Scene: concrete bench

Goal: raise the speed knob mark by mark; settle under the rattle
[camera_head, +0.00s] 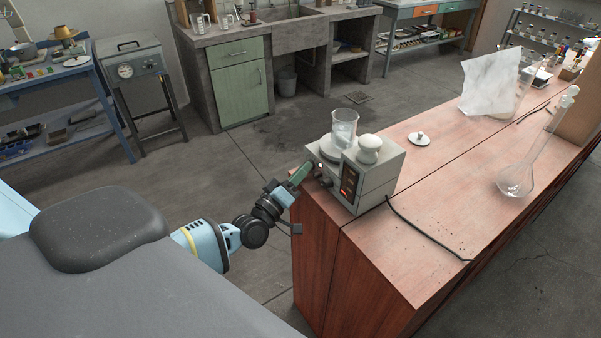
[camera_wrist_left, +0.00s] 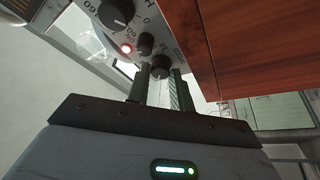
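The stirrer (camera_head: 379,180), a grey box with a round plate, stands at the left end of the wooden bench top. A glass beaker (camera_head: 344,130) stands upright on its plate. I cannot tell for sure which is the speed knob. My left gripper (camera_wrist_left: 162,75) has its fingers apart, one on each side of the lower knob; whether they touch it is unclear. My right gripper is out of view.
A white lidded jar (camera_head: 369,150) sits on the stirrer's box. A black cable (camera_head: 428,234) runs over the bench. A flask (camera_head: 520,175), a small white lid (camera_head: 419,139) and a white sheet (camera_head: 490,82) are further right. The bench's left edge (camera_head: 318,232) lies close to my left arm.

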